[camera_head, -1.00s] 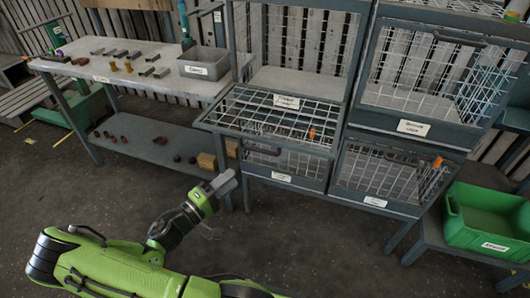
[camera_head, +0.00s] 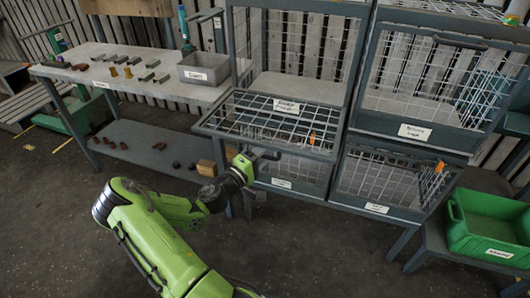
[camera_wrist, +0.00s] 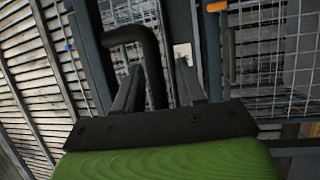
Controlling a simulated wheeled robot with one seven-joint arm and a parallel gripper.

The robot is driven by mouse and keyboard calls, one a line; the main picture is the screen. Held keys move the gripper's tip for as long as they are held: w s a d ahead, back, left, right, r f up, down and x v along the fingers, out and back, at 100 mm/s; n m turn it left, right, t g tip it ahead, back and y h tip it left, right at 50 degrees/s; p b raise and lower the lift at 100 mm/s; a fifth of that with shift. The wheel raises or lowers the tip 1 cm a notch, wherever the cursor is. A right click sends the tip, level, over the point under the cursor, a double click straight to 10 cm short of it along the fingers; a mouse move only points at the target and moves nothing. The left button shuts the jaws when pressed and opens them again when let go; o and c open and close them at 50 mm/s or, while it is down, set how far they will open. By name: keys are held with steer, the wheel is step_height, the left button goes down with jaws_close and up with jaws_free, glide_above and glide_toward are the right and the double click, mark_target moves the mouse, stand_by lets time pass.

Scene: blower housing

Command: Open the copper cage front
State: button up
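A block of wire-mesh cages in grey frames stands at centre and right in the head view. The labels are too small to read surely, so I cannot tell which is the copper cage. The upper left cage has its mesh front (camera_head: 240,121) folded down flat. Below it is the lower left cage (camera_head: 305,174), with a dark handle (camera_head: 268,155) near its top edge; I cannot tell which front bears it. My gripper (camera_head: 252,161) is at this handle. In the wrist view its fingers are apart, with the bent dark handle (camera_wrist: 151,55) between them; contact is unclear.
The upper right cage front (camera_head: 410,85) stands upright, and a lower right cage (camera_head: 375,180) is below it. Orange tabs (camera_head: 439,167) show on the lower cages. A workbench (camera_head: 120,85) with metal pieces and a grey bin (camera_head: 203,68) is left; a green crate (camera_head: 485,235) is right.

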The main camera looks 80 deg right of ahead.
mark_target(265, 139)
steer(key=shift+c, duration=0.4)
jaws_close()
steer(key=shift+r, duration=0.1)
steer(key=shift+n+y, duration=0.3)
steer(key=shift+y, duration=0.2)
step_height(265, 139, up, 6)
steer(key=p, duration=0.6)
steer(key=shift+a+f, duration=0.1)
steer(key=shift+f, duration=0.3)
steer(key=shift+o, duration=0.4)
jaws_free()
